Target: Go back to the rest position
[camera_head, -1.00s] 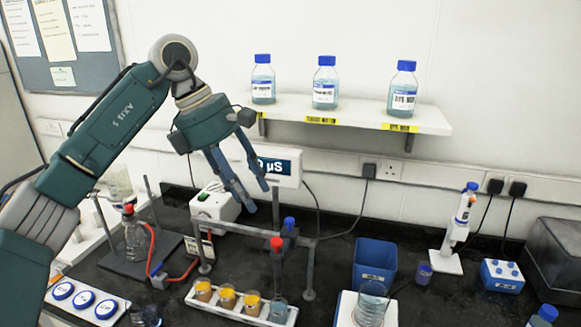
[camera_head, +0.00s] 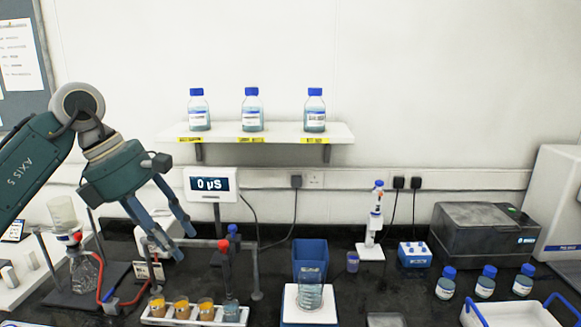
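My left gripper (camera_head: 185,243) hangs in the left half of the head view, on the arm that comes in from the left. Its two fingers point down and to the right, with a gap between them and nothing held. The fingertips are in front of the white meter stand and above the tray of small vessels, apart from them as far as I can see. My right gripper is not in the view.
Three blue-capped bottles (camera_head: 251,110) stand on the wall shelf (camera_head: 345,131). Below are a meter (camera_head: 210,184), a vessel tray (camera_head: 152,321), a beaker (camera_head: 310,292) on a white-topped device, a blue bin (camera_head: 309,257), a pipette stand (camera_head: 369,252) and a grey machine (camera_head: 470,240).

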